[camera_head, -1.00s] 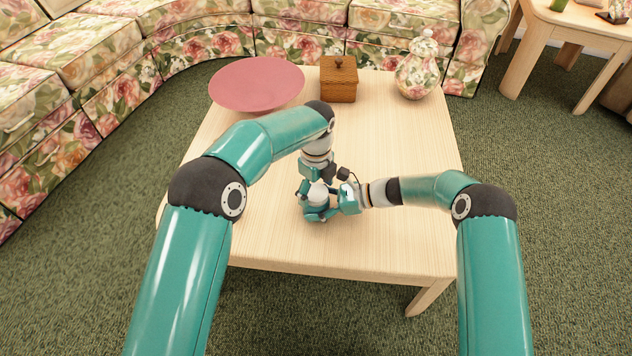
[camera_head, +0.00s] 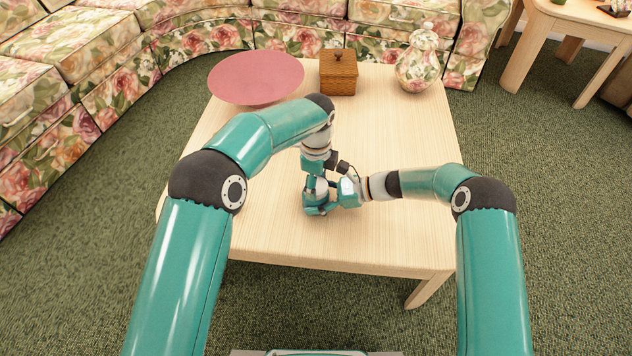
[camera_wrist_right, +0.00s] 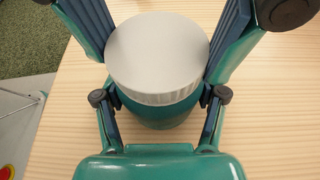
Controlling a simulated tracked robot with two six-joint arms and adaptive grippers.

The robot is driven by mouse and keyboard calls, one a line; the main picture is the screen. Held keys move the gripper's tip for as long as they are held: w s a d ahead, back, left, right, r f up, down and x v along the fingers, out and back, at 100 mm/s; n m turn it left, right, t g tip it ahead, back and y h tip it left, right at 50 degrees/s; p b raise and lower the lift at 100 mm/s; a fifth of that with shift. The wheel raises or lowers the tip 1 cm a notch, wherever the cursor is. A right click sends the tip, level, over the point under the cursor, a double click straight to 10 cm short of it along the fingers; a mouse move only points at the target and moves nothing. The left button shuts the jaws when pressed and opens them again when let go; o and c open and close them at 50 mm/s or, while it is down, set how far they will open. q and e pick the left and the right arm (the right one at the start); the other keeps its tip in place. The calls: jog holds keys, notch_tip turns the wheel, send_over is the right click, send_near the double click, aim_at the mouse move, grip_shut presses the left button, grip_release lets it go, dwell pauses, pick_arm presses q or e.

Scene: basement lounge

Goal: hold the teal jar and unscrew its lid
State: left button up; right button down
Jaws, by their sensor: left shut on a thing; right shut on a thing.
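The teal jar (camera_wrist_right: 155,113) stands upright on the table in the right wrist view, its pale grey-white lid (camera_wrist_right: 155,48) seated on top. My left gripper (camera_head: 316,188) comes down from above, with its fingers on opposite sides of the lid. My right gripper (camera_head: 326,206) reaches in level from the right, shut around the jar's body below the lid. Its linkages and palm show at the bottom of the right wrist view. In the head view the grippers hide most of the jar and lid. I cannot see any gap between lid and jar.
The pale wooden table (camera_head: 400,235) is clear in front and to the right. Behind my arms stand a pink dish (camera_head: 256,76), a wooden box (camera_head: 338,72) and a floral lidded vase (camera_head: 416,62). A floral sofa (camera_head: 180,40) curves behind the table.

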pick_arm(q)
jog(key=n, duration=0.4)
jog(key=shift+n, duration=0.3)
jog(key=n, duration=2.3)
jog(key=shift+w+n, duration=0.1)
jog(key=shift+n, duration=0.3)
jog(key=n, duration=0.3)
jog(key=shift+n, duration=0.3)
jog(key=shift+r, duration=0.25)
